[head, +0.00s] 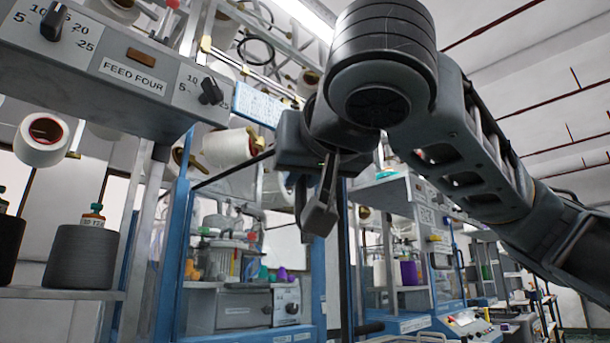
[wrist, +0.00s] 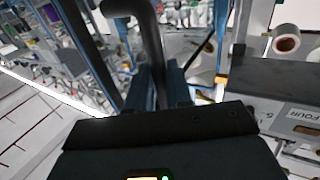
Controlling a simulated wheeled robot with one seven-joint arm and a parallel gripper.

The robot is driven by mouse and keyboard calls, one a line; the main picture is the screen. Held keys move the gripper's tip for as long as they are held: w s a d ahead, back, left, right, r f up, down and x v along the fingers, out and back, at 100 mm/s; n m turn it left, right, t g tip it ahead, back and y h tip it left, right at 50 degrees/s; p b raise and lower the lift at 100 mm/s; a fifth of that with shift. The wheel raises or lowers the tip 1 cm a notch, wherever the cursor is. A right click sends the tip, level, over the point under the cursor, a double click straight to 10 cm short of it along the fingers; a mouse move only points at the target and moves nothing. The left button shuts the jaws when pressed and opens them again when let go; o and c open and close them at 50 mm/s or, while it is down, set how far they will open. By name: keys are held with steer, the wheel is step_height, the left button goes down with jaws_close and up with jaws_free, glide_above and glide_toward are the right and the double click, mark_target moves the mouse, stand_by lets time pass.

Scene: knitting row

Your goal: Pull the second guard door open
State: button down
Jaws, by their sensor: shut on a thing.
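The guard door (head: 232,169) is a clear panel with a thin dark frame, on the blue-framed machine in the middle of the head view. Its top bar slants up to the right, out from the blue post, so it seems to stand partly open. My gripper (head: 318,212) is at the door's right side, next to a dark upright bar (head: 344,270). In the wrist view my gripper (wrist: 163,82) is shut on a dark curved handle (wrist: 150,42), which runs between the two fingers. The grip itself is partly hidden in the head view.
A grey FEED FOUR control box (head: 130,75) with knobs overhangs the left. Yarn cones (head: 85,257) stand on a shelf below it. Another blue-framed machine (head: 405,325) stands at the right. Inside the middle machine is a needle cylinder unit (head: 228,250).

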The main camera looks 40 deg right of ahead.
steer(key=shift+w+a+r, duration=0.1)
steer(key=shift+w+r, duration=0.1)
steer(key=c, duration=1.2)
jaws_free()
steer(key=shift+w+f, duration=0.15)
steer(key=shift+o, duration=0.2)
